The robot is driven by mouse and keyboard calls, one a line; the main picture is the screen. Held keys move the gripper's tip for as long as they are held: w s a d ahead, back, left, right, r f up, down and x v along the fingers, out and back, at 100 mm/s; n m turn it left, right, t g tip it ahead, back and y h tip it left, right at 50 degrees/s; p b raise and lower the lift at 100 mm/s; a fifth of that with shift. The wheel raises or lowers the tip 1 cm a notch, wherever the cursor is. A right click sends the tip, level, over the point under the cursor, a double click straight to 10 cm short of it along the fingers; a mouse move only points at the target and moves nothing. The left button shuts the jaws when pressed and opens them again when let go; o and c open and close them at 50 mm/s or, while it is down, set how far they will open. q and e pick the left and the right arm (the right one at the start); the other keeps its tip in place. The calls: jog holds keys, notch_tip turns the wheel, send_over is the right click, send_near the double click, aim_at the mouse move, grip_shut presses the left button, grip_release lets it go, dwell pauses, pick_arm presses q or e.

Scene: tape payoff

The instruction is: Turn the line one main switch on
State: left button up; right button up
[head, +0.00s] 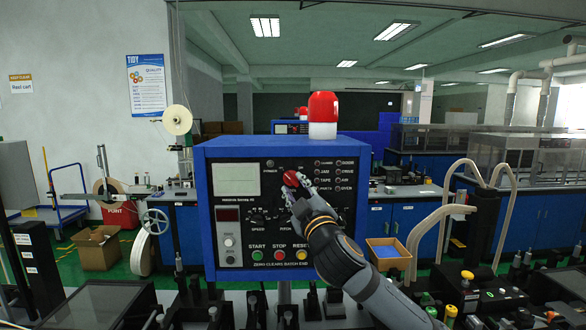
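A blue control box (208,262) with a black front panel stands straight ahead. A round red knob (291,178), which looks like the main switch, sits at the upper middle of the panel; its marking is too small to read. My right gripper (294,188) reaches up from the lower right, with its fingertips at the knob, one on the left and one on the right. I cannot tell whether they press on it. The gripper and arm hide part of the panel's lower right. My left gripper is not in view.
Green START (257,255), red STOP (279,255) and yellow RESET (301,255) buttons line the panel's bottom, close to my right arm. A red and white beacon (323,115) stands on top. A bench with a yellow-topped button (467,279) lies at the lower right.

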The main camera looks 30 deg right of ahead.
aim_at(291, 179)
jog(key=shift+w+d+r+p, duration=0.2)
jog(key=shift+w+r+p, duration=0.15)
jog(key=shift+w, duration=0.25)
jog(key=shift+w+d, duration=0.15)
jog(key=shift+w, duration=0.45)
grip_shut()
